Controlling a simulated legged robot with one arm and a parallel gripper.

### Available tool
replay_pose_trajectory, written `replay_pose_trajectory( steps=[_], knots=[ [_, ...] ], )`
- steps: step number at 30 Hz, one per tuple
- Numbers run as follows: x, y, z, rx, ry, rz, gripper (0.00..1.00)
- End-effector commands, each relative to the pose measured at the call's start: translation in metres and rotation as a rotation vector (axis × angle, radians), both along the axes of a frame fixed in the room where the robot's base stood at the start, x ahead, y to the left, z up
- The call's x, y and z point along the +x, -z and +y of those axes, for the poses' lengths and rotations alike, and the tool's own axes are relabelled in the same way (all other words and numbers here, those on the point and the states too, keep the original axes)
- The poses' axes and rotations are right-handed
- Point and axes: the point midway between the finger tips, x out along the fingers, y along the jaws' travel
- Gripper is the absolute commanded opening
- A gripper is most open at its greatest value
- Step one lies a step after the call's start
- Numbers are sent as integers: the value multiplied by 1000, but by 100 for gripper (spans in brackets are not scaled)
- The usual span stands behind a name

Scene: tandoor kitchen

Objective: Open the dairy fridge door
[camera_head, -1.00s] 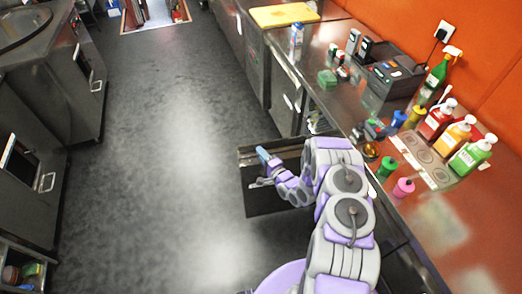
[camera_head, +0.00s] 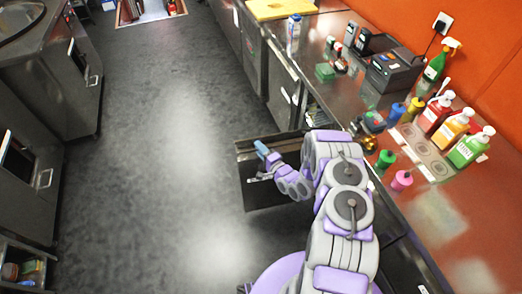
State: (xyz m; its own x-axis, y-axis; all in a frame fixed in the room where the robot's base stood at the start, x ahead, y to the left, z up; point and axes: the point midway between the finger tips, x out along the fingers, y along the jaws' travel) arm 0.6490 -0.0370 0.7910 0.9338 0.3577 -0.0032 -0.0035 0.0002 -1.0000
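A dark door panel (camera_head: 262,201) juts out from under the counter into the aisle, so it stands open. I take it for the dairy fridge door; no label is readable. My purple and grey arm reaches over the counter edge and down to this door. My gripper (camera_head: 264,160), with a light blue part at its end, is at the door's upper part, close to a small grey bar that may be a handle. Whether it touches the door is unclear. The finger gap is too small to make out. The fridge inside is mostly hidden by my arm and the counter.
The counter (camera_head: 440,215) on the right carries sauce bottles (camera_head: 454,128), a green spray bottle (camera_head: 437,62) and a dark machine (camera_head: 392,72). Another undercounter unit (camera_head: 283,82) stands beyond the door. Steel cabinets (camera_head: 30,185) line the left. The grey floor (camera_head: 160,170) between is clear.

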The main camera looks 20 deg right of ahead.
Motion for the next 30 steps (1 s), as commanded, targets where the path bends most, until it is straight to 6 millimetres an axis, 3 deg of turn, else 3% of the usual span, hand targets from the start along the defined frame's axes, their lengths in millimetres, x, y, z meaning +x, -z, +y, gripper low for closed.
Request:
replay_pose_trajectory(
  steps=[5,18,30],
  knots=[
    [-9,0,-4,0,2,1,28],
    [-83,-1,-35,2,5,1,28],
    [-139,1,-55,2,4,2,28]
  ],
)
